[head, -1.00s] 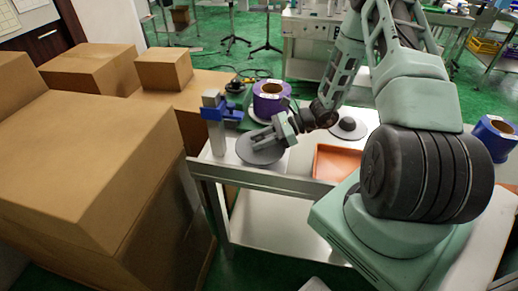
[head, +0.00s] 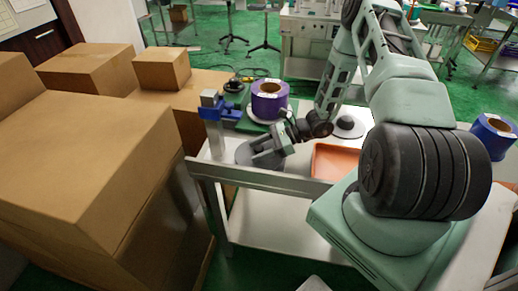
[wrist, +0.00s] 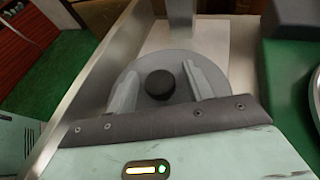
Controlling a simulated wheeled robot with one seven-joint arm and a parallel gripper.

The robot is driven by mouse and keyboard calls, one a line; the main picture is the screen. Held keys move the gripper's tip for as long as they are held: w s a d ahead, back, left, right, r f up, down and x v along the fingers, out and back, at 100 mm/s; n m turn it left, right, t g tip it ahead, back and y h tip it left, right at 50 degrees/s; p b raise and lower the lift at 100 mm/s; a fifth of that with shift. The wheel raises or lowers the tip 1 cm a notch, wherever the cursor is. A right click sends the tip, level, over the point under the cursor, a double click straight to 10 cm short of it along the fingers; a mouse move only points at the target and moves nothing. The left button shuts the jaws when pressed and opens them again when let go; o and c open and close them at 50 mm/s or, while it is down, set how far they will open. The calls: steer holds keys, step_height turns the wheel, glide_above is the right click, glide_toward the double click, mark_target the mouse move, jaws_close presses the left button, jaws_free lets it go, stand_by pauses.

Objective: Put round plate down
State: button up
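The round plate (head: 243,155) is a flat grey disc lying at the left front of the white table. In the wrist view the plate (wrist: 150,62) shows a black round knob (wrist: 160,85) at its centre. My gripper (head: 262,150) is low over the plate. In the wrist view my gripper (wrist: 162,88) has its two fingers apart, one on each side of the knob, with gaps between. The near part of the plate is hidden behind the gripper body.
A grey post with a blue clamp (head: 218,113) stands just behind the plate. A purple roll (head: 269,100), a second disc with a knob (head: 348,127) and an orange tray (head: 335,161) are near. Cardboard boxes (head: 85,150) fill the left.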

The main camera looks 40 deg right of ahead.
steer(key=shift+r, duration=0.1)
